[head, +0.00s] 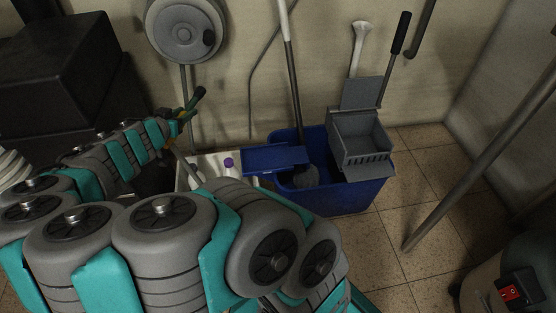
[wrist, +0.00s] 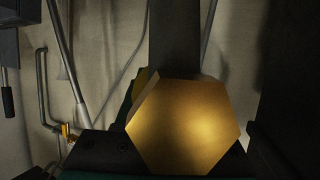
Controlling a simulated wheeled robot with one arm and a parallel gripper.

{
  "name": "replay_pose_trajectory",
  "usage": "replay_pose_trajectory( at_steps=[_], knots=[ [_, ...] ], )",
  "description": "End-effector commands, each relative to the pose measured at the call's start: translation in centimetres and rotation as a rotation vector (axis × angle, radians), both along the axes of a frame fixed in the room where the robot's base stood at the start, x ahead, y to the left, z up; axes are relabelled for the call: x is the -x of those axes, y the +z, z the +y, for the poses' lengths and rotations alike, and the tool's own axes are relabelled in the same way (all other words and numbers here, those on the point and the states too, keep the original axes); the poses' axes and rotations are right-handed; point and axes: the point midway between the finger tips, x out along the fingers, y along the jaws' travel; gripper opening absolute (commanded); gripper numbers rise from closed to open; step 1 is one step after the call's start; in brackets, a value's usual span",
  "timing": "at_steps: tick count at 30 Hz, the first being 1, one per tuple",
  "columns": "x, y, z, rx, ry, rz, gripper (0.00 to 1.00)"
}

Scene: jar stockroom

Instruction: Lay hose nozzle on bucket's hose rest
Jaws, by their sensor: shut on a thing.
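My gripper (head: 179,119) is at the end of my arm, left of the bucket and higher than its rim in the head view. It is shut on the hose nozzle (head: 194,101), which shows a dark green and black body. In the wrist view a large brass hexagonal part (wrist: 186,126), seemingly the nozzle's, fills the lower middle. The blue mop bucket (head: 352,198) stands on the floor by the wall. A flat blue shelf (head: 274,158), seemingly the hose rest, juts from its left side and looks empty. The nozzle is apart from it. My arm hides the bucket's lower left.
A grey wringer (head: 358,133) sits on the bucket's right. A mop handle (head: 292,75) rises from the bucket. A hose reel (head: 184,32) hangs on the wall. White containers with purple caps (head: 229,162) stand left of the blue shelf. A grey pole (head: 470,177) leans at right.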

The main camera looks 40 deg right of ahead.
Motion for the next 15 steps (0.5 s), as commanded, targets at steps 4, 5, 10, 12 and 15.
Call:
replay_pose_trajectory(
  at_steps=[4,5,10,12,15],
  knots=[
    [2.1,-3.8,-1.5,-0.002,-0.167,0.003,0.00],
    [2.6,-4.5,-1.9,-0.002,-0.207,0.004,0.00],
    [6.4,-8.4,-3.6,-0.003,-0.458,0.006,0.00],
    [8.4,-10.1,-4.3,-0.005,-0.579,0.005,0.00],
    [11.5,-12.2,-4.9,-0.005,-0.769,0.006,0.00]
  ],
)
